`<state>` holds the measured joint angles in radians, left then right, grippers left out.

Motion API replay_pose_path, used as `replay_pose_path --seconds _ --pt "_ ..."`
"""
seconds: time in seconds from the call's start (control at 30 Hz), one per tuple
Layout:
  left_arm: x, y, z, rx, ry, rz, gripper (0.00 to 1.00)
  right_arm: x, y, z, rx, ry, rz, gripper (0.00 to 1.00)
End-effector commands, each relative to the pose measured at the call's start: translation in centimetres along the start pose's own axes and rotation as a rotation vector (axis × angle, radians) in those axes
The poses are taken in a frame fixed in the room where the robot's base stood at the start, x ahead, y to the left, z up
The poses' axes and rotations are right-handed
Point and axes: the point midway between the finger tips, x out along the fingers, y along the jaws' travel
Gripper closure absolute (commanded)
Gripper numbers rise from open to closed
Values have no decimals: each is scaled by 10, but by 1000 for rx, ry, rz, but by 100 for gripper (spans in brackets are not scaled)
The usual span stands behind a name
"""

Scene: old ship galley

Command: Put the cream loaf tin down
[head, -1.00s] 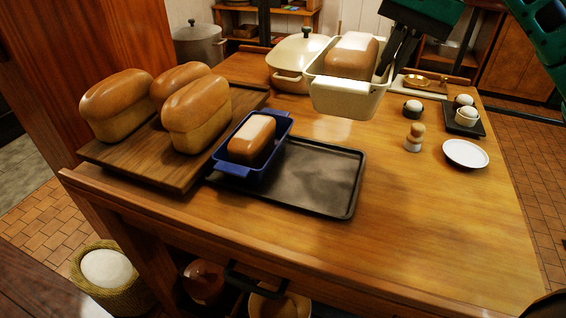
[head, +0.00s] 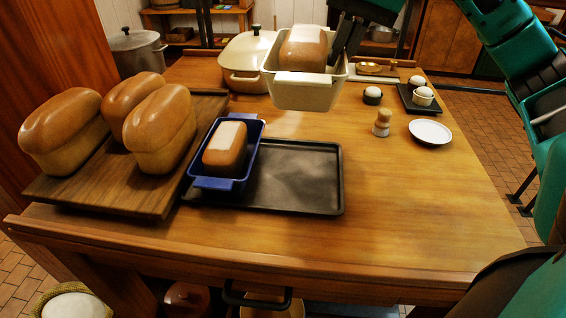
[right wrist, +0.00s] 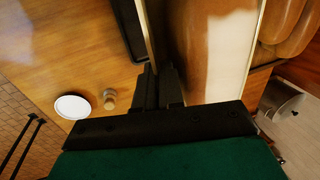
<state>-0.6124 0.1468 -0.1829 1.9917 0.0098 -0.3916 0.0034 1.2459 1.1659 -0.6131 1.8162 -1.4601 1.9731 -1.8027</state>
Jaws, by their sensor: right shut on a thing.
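The cream loaf tin (head: 303,94) holds a brown loaf with a pale top patch (head: 303,50). It appears held above the far middle of the table, behind the black tray (head: 290,178) in the head view. My right gripper (head: 347,42) is shut on the tin's right side wall. In the right wrist view the dark fingers (right wrist: 158,88) pinch the tin's wall, and the loaf (right wrist: 190,45) fills the space beside it. The gap beneath the tin is hard to judge. My left gripper is not in view.
A blue loaf tin (head: 222,184) with a loaf sits at the tray's left. Several loaves stand on a wooden board (head: 105,195). A cream casserole (head: 243,78) is behind. A pepper mill (head: 382,123) and white plate (head: 430,132) stand right. The table's right front (head: 430,205) is bare.

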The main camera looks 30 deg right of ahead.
Motion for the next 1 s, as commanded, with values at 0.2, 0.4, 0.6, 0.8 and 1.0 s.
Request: replay_pose_path --seconds 0.2,0.4,0.6,0.8,1.0 --pt "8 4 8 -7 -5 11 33 51 16 0 4 0 5 100" --pt "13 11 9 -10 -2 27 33 99 29 0 3 -1 5 100" --pt "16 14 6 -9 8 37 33 134 38 0 2 1 1 100" --pt "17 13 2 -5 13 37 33 148 42 0 1 1 0 100" --pt "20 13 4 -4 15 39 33 175 50 0 2 0 1 100"
